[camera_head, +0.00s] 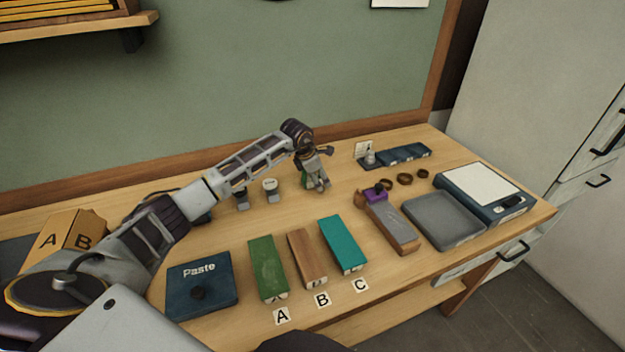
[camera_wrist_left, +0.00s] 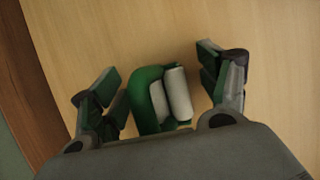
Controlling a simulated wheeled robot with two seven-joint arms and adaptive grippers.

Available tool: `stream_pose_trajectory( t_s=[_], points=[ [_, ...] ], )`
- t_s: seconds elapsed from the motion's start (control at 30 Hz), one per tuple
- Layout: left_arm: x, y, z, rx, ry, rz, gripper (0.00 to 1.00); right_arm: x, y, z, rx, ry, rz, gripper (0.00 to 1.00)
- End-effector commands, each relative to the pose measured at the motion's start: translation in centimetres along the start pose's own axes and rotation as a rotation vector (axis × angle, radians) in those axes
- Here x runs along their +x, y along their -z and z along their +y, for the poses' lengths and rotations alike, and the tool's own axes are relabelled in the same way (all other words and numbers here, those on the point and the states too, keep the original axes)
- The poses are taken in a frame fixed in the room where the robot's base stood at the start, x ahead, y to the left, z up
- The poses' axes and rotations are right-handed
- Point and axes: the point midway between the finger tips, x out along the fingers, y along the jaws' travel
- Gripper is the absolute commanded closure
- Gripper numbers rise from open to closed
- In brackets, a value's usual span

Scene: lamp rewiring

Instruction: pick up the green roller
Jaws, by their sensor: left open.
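The green roller (camera_wrist_left: 150,95) lies on the wooden table in the left wrist view, with a green curved body and a pale cylinder beside it. My left gripper (camera_wrist_left: 168,90) is open, with one finger on each side of the roller and visible gaps to both. In the head view my left gripper (camera_head: 316,176) points down at the back middle of the table. Only a little green of the roller (camera_head: 306,180) shows there, and the gripper hides most of it. My right gripper is not in view.
Two small white-topped rollers (camera_head: 271,190) stand left of the gripper. Green, brown and teal blocks (camera_head: 343,245) lie in front, by labels A, B and C.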

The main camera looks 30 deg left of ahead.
Motion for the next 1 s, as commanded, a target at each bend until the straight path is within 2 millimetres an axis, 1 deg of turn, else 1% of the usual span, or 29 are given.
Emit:
stream_pose_trajectory(
  t_s=[0.3, 0.33, 0.73, 1.0],
  points=[
    [-0.01, 0.02, 0.0, 0.0, 0.0, 0.001, 0.24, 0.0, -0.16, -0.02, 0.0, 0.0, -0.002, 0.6],
    [-0.02, 0.02, 0.0, 0.0, 0.0, 0.001, 0.25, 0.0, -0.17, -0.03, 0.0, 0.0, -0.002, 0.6],
    [-0.02, 0.02, 0.01, 0.0, 0.0, 0.001, 0.77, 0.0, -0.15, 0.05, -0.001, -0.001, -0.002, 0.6],
    [-0.11, -0.03, 0.04, 0.0, -0.001, 0.0, 0.77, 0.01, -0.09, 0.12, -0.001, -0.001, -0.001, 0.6]
  ],
)
